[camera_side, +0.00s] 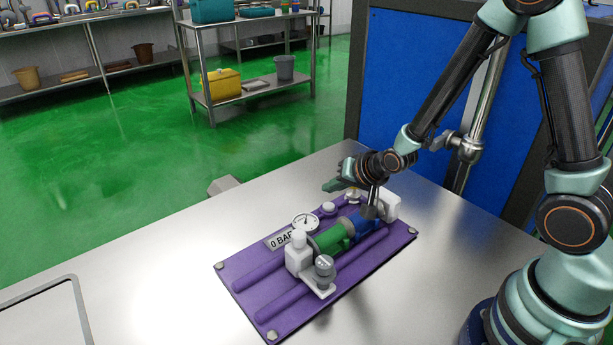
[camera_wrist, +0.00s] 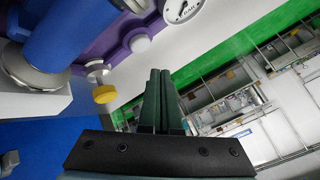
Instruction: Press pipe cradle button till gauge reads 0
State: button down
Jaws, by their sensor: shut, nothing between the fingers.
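The purple pipe cradle (camera_side: 262,300) lies on the steel table, holding a pipe with a green section (camera_side: 327,240) and a blue section (camera_side: 362,222). A round white gauge (camera_side: 306,222) stands on its far side beside a "0 BAR" plate (camera_side: 279,241); the gauge also shows in the wrist view (camera_wrist: 184,9), its needle too small to read surely. A yellow round button (camera_wrist: 105,94) on a metal stem sticks out by the blue pipe in the wrist view. My gripper (camera_side: 330,186) is shut and empty above the cradle's far edge; its fingertips (camera_wrist: 160,72) are right of the button, apart in the picture.
White pipe supports (camera_side: 298,256) and a grey knob (camera_side: 324,270) rise from the cradle. A white round knob (camera_side: 329,208) stands next to the gauge. Bare steel table surrounds the cradle. A blue panel (camera_side: 410,75) stands behind my arm.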

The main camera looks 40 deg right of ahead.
aim_at(332, 211)
jog(key=shift+r, duration=1.35)
jog(key=shift+r, duration=0.1)
jog(key=s+r+n+g, duration=0.3)
jog(key=s+r+n, duration=0.5)
jog(key=s+r, duration=0.7)
jog(key=shift+s+d+r+g, duration=0.2)
jog(key=shift+s+g, duration=0.1)
jog(key=shift+s, duration=0.25)
